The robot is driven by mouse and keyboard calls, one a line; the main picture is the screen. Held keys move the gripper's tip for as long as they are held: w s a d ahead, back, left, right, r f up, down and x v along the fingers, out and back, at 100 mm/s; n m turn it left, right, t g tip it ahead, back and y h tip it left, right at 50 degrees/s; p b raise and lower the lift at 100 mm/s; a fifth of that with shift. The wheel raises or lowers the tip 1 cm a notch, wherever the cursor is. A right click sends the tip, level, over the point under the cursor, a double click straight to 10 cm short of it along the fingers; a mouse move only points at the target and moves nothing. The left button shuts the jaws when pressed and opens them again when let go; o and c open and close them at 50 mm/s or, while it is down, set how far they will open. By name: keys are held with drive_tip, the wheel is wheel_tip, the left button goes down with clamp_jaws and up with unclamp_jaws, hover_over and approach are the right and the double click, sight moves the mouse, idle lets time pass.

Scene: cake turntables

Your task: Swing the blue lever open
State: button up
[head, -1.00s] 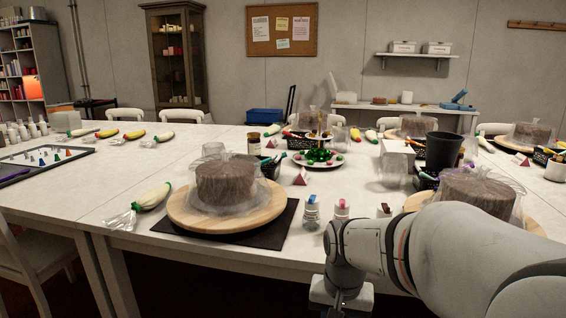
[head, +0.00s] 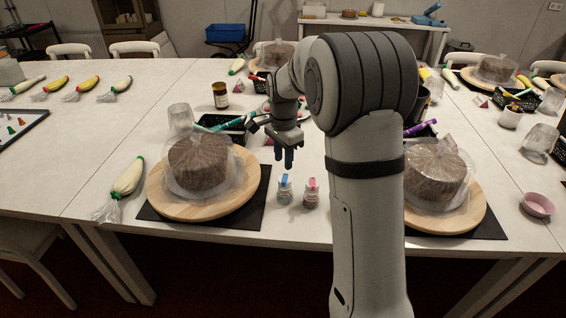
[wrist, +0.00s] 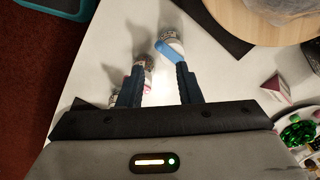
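My gripper (head: 284,161) points down behind and above the jar, apart from the lever as far as I can tell. In the wrist view my gripper (wrist: 159,71) has a clear gap between its fingers and holds nothing. A similar jar with a pink lever (head: 310,185) stands close on the right.
A bagged cake (head: 199,165) sits on a round wooden turntable (head: 222,211) to the left; another bagged cake (head: 437,172) stands to the right. A black basket (head: 232,129) and a brown jar (head: 220,95) are behind.

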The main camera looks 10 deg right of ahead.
sight(283, 181)
wheel_tip(283, 181, down, 8)
drive_tip(key=shift+r, duration=0.25)
clamp_jaws()
idle(0.4)
